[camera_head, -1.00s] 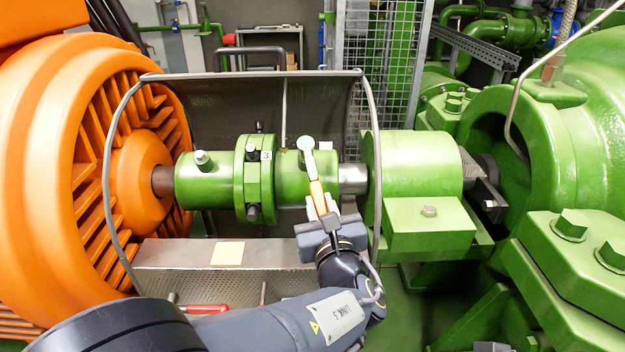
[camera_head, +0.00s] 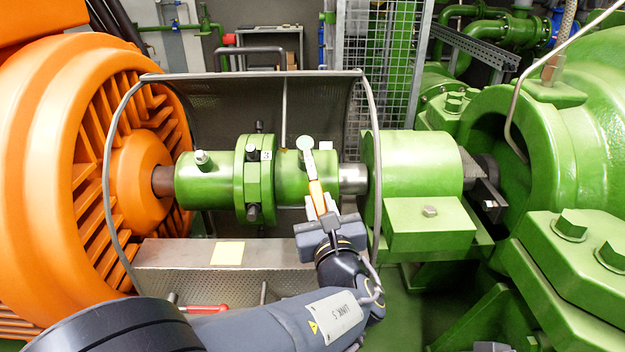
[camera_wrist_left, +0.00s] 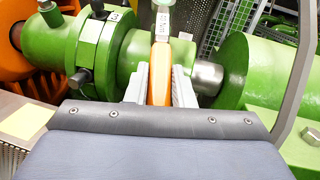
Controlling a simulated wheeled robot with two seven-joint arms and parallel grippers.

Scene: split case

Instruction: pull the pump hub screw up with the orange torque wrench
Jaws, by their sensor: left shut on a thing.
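My left gripper (camera_head: 320,212) is shut on the orange handle of the torque wrench (camera_head: 317,194). The wrench points up and away, its pale head over the top of the right-hand green hub (camera_head: 290,180). In the left wrist view the orange handle (camera_wrist_left: 160,74) sits between the two pale fingers of the left gripper (camera_wrist_left: 160,88), with the hub (camera_wrist_left: 128,60) behind it. The pump hub screw is not visible; the wrench head covers that spot, and I cannot tell if they touch.
A similar screw (camera_head: 202,158) stands on the left-hand green hub beside the orange motor (camera_head: 40,170). A curved guard with a thin metal rim (camera_head: 373,120) surrounds the coupling. A green bearing block (camera_head: 415,165) stands close on the right. A perforated metal tray (camera_head: 180,254) lies below.

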